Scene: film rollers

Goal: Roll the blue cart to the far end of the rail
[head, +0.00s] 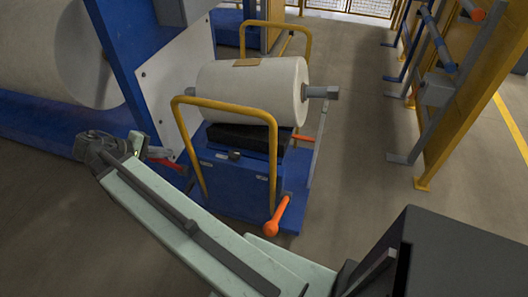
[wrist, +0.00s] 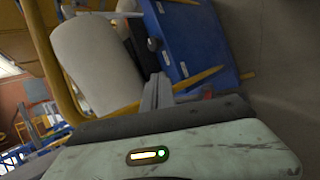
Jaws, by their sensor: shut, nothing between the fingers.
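The blue cart (head: 238,186) stands on the floor in the middle of the head view, with yellow hoop rails at its two ends. A large pale roll (head: 250,90) with a grey shaft lies on its black cradle. An orange-tipped handle (head: 277,215) stands at the cart's near right corner. The cart's blue side (wrist: 190,38) also shows in the wrist view, tilted. My gripper (head: 168,160) is left of the cart's near hoop, at the end of my arm. It is shut and empty; its fingers are small and partly hidden. I cannot tell whether it touches the cart.
A blue machine frame (head: 128,60) with a white plate (head: 172,95) and a big roll (head: 50,45) stands close on the left. A yellow and blue rack (head: 440,110) stands on the right. Bare floor (head: 365,130) lies between the cart and the rack.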

